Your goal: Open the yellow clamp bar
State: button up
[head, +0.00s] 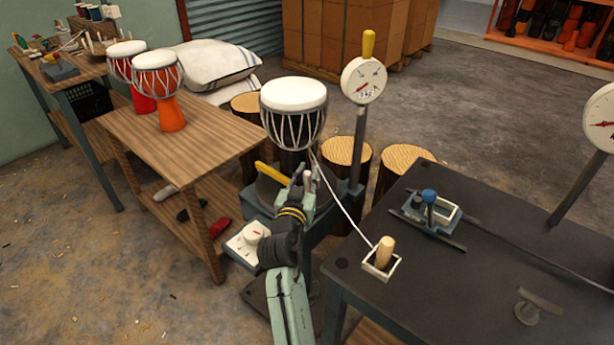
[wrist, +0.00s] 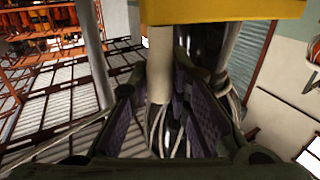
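The yellow clamp bar (head: 272,174) shows in the head view beside the base of the white-topped drum (head: 293,112), left of my gripper (head: 307,186). A broad yellow piece crosses the top of the wrist view (wrist: 230,10); it looks like part of the bar. A pale upright handle (wrist: 160,70) hangs below it, between my fingers (wrist: 161,95). In the head view a small tan peg (head: 307,177) shows at my gripper. The fingers are very near the handle on both sides; I cannot tell whether they press on it.
A dark workbench (head: 470,265) with a wooden-handled lever (head: 385,252) stands right. A white cord runs from the drum stand to the lever. A dial gauge (head: 363,80) rises on a post behind my gripper.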

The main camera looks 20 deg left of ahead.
grip_shut()
jog(key=shift+s+f, duration=0.1)
jog(key=shift+s, duration=0.05)
dwell(0.4)
